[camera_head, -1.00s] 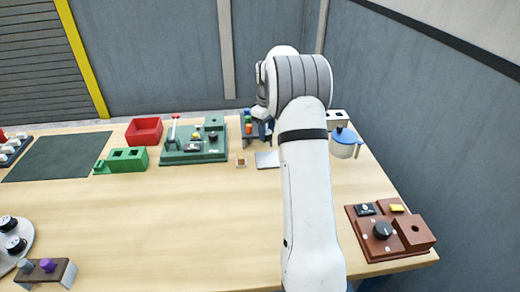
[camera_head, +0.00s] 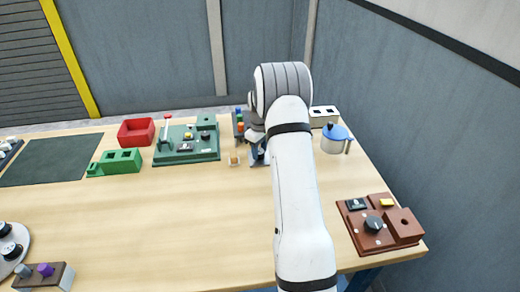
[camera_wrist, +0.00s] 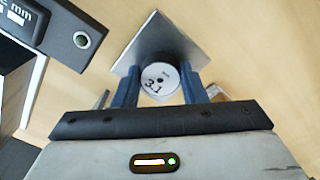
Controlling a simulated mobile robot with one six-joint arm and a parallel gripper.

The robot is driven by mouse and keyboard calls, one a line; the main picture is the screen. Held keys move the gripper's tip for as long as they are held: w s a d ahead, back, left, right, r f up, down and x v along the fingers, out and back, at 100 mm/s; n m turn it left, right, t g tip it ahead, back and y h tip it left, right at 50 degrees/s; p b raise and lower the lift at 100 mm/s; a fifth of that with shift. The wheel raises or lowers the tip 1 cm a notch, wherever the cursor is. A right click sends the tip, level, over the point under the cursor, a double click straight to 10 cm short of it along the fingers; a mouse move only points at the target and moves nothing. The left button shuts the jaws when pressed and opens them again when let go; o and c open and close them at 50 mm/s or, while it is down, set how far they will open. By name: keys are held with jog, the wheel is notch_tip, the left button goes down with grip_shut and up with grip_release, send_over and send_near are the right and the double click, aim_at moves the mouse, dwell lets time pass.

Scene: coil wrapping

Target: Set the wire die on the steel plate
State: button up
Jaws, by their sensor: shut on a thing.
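The wire die (camera_wrist: 158,80) is a round disc with a pale marked face and a dark side, seen in the wrist view. My gripper (camera_wrist: 159,88) is shut on it, with one blue-grey finger on each side. The steel plate (camera_wrist: 153,33) is a bright square lying on the table under the die. The die is over the plate; I cannot tell whether it touches it. In the head view my gripper (camera_head: 258,153) is low at the plate's place, and my arm and gripper hide the die and most of the plate.
A small wooden block (camera_head: 234,159) stands just left of my gripper. A green station (camera_head: 187,145) is further left, and a blue-lidded pot (camera_head: 335,138) is to the right. A brown control block (camera_head: 380,224) sits at front right. The table's middle is clear.

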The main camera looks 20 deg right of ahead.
jog(key=shift+f, duration=0.1)
jog(key=o, duration=1.2)
jog(key=shift+c, duration=0.2)
notch_tip(320, 180, up, 12)
jog(key=b, duration=0.2)
jog(key=s+a+r+m, duration=0.1)
jog(key=s+a+r, duration=0.5)
jog(key=r, duration=0.1)
jog(key=s+a+r+m+t, duration=0.1)
jog(key=s+a+r, duration=0.15)
jog(key=s, duration=0.25)
jog(key=s+a+r+m+t, duration=0.1)
jog(key=s+a, duration=0.3)
jog(key=s, duration=0.1)
jog(key=s+a+f+m, duration=0.1)
jog(key=s+a, duration=0.2)
jog(key=s, duration=0.7)
jog(key=s+a+f+m+t, duration=0.1)
jog(key=s+a+f, duration=0.1)
jog(key=s, duration=0.7)
jog(key=shift+s+a+m, duration=0.35)
jog(key=shift+a+m, duration=0.05)
jog(key=shift+a, duration=0.05)
